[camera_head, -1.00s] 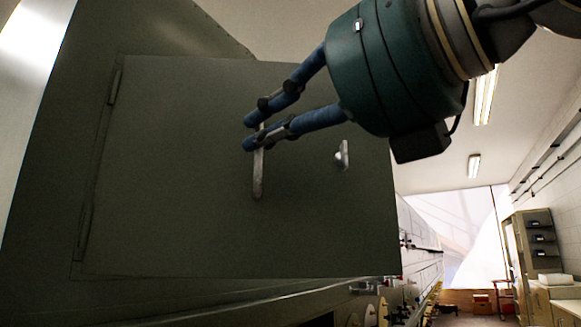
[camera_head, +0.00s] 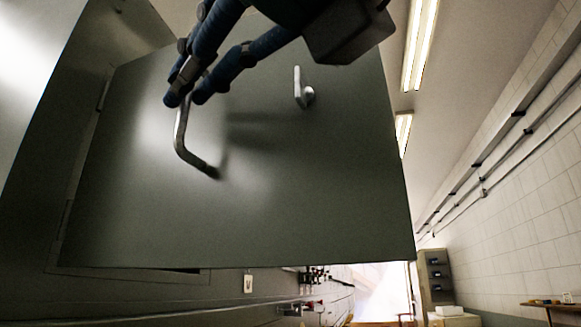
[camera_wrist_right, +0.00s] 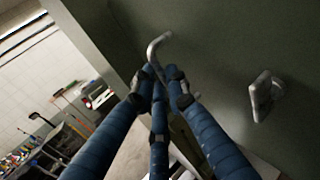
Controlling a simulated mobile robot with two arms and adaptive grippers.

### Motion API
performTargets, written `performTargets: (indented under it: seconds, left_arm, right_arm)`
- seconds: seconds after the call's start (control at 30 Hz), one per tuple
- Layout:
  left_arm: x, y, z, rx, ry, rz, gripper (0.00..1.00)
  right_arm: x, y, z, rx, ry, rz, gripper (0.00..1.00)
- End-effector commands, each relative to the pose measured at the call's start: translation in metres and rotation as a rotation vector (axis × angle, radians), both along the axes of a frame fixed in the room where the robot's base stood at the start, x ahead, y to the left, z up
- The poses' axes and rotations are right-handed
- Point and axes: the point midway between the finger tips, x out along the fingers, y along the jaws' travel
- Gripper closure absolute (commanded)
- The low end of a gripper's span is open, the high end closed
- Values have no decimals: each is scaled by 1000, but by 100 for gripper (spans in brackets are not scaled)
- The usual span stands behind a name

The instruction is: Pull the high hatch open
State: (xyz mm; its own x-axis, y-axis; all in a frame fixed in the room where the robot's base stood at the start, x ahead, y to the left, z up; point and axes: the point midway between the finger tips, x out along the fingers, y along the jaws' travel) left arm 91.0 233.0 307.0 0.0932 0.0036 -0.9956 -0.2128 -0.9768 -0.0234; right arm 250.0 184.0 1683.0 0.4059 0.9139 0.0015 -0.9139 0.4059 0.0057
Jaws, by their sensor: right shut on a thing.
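The high hatch (camera_head: 290,190) is a large grey-green panel with its hinges along the left edge. It stands swung out from the surrounding skin, with a dark gap along its lower left edge. A bent metal pull handle (camera_head: 182,145) is on its face; it also shows in the right wrist view (camera_wrist_right: 157,43). My right gripper (camera_head: 187,97) is shut on the upper end of this handle, its blue fingers (camera_wrist_right: 160,85) around the bar. A small metal latch lever (camera_head: 302,92) sits to the right of the handle, untouched. My left gripper is not in view.
A white brick wall (camera_head: 530,190) with pipes runs along the right side. Cabinets (camera_head: 435,280) and a bench (camera_head: 555,304) stand low at the right. Open room lies between the hatch's right edge and the wall.

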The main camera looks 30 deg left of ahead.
Motion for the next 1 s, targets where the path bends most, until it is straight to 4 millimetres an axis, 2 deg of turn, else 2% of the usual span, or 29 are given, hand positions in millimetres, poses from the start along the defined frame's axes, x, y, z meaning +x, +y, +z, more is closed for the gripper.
performTargets:
  seconds: [0.1, 0.53, 0.57, 0.63, 1.0]
  left_arm:
    - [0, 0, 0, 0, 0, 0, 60]
    - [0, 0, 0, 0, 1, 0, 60]
    - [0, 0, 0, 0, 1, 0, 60]
    - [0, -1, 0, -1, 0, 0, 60]
    - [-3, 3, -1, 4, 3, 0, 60]
  right_arm:
    - [-7, 4, 2, 6, -7, 22, 100]
    - [-8, 4, 3, 7, -7, 26, 100]
    - [-8, 4, 3, 8, -8, 26, 83]
    - [-8, 4, 3, 7, -7, 25, 69]
    - [-7, -2, 3, 7, -4, 22, 67]
